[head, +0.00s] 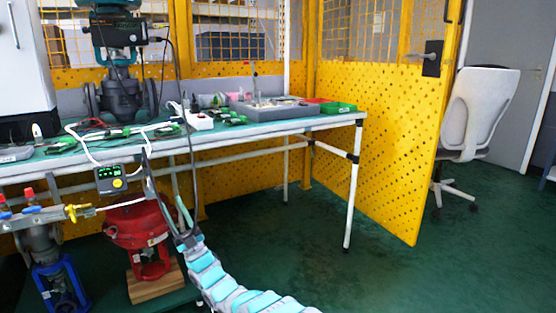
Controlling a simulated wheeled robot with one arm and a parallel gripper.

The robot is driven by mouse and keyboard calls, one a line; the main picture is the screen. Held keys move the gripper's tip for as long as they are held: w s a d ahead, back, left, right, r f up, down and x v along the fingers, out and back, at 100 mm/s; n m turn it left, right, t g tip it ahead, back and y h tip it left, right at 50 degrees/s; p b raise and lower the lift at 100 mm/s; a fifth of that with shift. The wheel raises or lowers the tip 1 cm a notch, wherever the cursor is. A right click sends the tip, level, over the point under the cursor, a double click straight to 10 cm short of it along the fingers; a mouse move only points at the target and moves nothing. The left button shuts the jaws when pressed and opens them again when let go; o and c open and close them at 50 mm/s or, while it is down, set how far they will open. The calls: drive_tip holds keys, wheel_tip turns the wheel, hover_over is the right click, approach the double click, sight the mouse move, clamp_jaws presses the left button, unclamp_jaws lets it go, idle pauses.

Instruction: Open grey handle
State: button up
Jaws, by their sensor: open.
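No handle in the head view is plainly the only grey one. A dark lever handle with a greyish grip (432,58) sits on the yellow perforated door at the upper right. A slim dark grey handle (14,24) is on the white cabinet at the upper left. Small red and blue knobs (30,193) sit on the brass fittings at the lower left. My gripper (164,190) is open, in front of the table's front edge and near the red valve actuator (137,226). Nothing shows between its fingers, and it is apart from all these handles.
The table (340,117) carries a dark valve assembly (122,95), cables, a grey tray and green boxes. A small display unit (110,179) hangs by the gripper. A white chair (480,112) stands behind the yellow door. The green floor at centre right is clear.

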drive_tip(key=w+d+m+t+h+p, duration=0.1)
drive_tip(key=w+d+m+t+h, duration=0.3)
drive_tip(key=w+h, duration=1)
drive_tip(key=w+d+m+g+h, duration=0.1)
drive_tip(key=w+d+m+h, duration=0.15)
drive_tip(key=d, duration=0.45)
drive_tip(key=w+d+m+h, duration=0.1)
drive_tip(key=w+d+h, duration=0.25)
drive_tip(key=d, duration=0.45)
drive_tip(key=s+d+r+m+g+h+p, duration=0.1)
drive_tip(key=s+d+m+g+h, duration=0.2)
drive_tip(key=s+d, duration=0.5)
drive_tip(key=s+d+r+m+g+h+p, duration=0.1)
drive_tip(key=s+d+m+h, duration=0.3)
drive_tip(key=d, duration=0.9)
drive_tip(key=s+d+f+m+g+h, duration=0.2)
drive_tip(key=s+d+g, duration=0.15)
drive_tip(key=s, duration=0.95)
drive_tip(key=s+d+f+m+g+h, duration=0.1)
drive_tip(key=s+d+m+g, duration=0.3)
drive_tip(key=s, duration=0.9)
drive_tip(key=s+a+f+g+y, duration=0.1)
drive_tip(key=s+f+g, duration=0.1)
drive_tip(key=s, duration=1.5)
drive_tip(key=s+a+f+g+y+p, duration=0.1)
drive_tip(key=s+g, duration=0.4)
drive_tip(key=s, duration=1.2)
drive_tip(key=shift+a+f+n, duration=0.3)
drive_tip(key=shift+f+n, duration=0.1)
drive_tip(key=shift+n, duration=0.05)
